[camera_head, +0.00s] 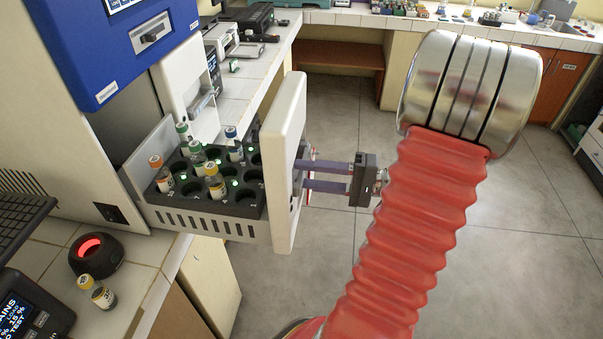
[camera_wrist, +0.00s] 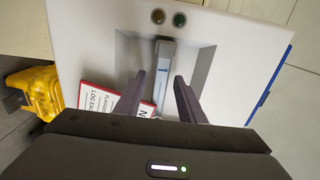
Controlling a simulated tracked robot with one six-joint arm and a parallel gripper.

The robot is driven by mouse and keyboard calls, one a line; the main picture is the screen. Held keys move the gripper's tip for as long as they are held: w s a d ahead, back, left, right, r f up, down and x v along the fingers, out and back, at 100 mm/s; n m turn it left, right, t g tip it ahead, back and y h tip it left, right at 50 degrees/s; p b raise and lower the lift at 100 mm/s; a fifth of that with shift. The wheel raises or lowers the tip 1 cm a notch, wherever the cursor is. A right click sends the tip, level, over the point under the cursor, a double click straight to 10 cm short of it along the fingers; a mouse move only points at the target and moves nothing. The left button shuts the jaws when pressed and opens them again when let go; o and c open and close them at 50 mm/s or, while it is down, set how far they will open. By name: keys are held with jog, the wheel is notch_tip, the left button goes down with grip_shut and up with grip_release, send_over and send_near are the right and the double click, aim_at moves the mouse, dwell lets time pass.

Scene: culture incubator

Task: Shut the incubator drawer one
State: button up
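The incubator drawer (camera_head: 284,176) is pulled out from the blue and white incubator (camera_head: 118,40). Its white front faces right in the head view and fills much of the wrist view (camera_wrist: 95,45). Inside it is a dark rack (camera_head: 245,205) with several capped vials, some orange, yellow, green and blue. My gripper (camera_head: 308,175) is at the drawer's outer face. In the wrist view its two fingers (camera_wrist: 161,78) are apart, one on each side of the grey handle bar (camera_wrist: 163,60). Firm contact with the bar cannot be made out.
In the wrist view, a red-edged label (camera_wrist: 115,100) hangs by the handle and a yellow object (camera_wrist: 38,92) lies left. Floor is clear right of the drawer.

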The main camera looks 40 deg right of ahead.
jog(key=shift+x, duration=0.9)
jog(key=shift+c, duration=0.6)
grip_shut()
jog(key=shift+f, duration=0.1)
